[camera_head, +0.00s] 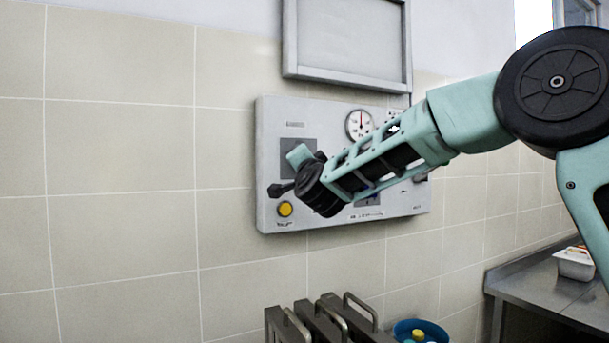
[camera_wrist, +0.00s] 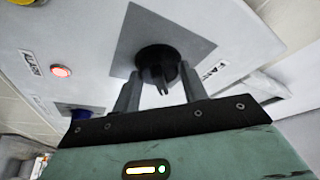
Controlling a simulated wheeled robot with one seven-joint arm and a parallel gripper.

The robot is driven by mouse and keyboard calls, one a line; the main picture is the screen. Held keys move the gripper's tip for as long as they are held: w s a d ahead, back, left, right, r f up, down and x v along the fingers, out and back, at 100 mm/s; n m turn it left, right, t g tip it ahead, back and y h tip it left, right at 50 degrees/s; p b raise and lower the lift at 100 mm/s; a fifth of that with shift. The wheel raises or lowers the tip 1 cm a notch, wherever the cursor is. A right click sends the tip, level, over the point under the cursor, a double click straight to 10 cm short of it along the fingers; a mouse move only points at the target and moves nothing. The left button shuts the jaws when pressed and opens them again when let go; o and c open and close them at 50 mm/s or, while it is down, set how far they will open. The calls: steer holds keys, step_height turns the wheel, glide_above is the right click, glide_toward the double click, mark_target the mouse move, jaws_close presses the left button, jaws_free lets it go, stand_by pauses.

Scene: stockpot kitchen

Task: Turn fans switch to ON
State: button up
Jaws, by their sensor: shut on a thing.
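The fans switch (camera_wrist: 158,58) is a round black knob with a narrow handle, on a grey square plate (camera_wrist: 125,55) beside a partly readable FANS label (camera_wrist: 213,69). In the wrist view my gripper (camera_wrist: 159,74) has one finger on each side of the knob's handle and is shut on it. The handle points down in that view, toward the gripper body. In the head view my arm reaches in from the right to the left part of the white control panel (camera_head: 270,150). The knob and fingertips cannot be made out clearly there.
The panel also bears a yellow button (camera_head: 285,209), a round gauge (camera_head: 359,124), a lit red lamp (camera_wrist: 61,71) and a blue knob (camera_wrist: 80,113). A framed board (camera_head: 345,38) hangs above. Metal pieces with handles (camera_head: 325,322) stand below. A steel counter (camera_head: 540,285) is at right.

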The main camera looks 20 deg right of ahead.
steer(key=m+g+h, duration=0.1)
steer(key=m, duration=0.3)
steer(key=shift+r+b, duration=0.1)
steer(key=shift+b, duration=0.25)
steer(key=m+g, duration=0.1)
steer(key=m, duration=0.3)
steer(key=shift+r+g+p, duration=0.15)
steer(key=shift+g+p, duration=0.2)
steer(key=shift+g, duration=0.05)
steer(key=shift+m, duration=0.4)
steer(key=o, duration=1)
steer(key=s+a+b, duration=0.3)
steer(key=s+b, duration=0.1)
steer(key=s, duration=1.3)
steer(key=shift+a+b, duration=0.2)
steer(key=shift+b, duration=0.1)
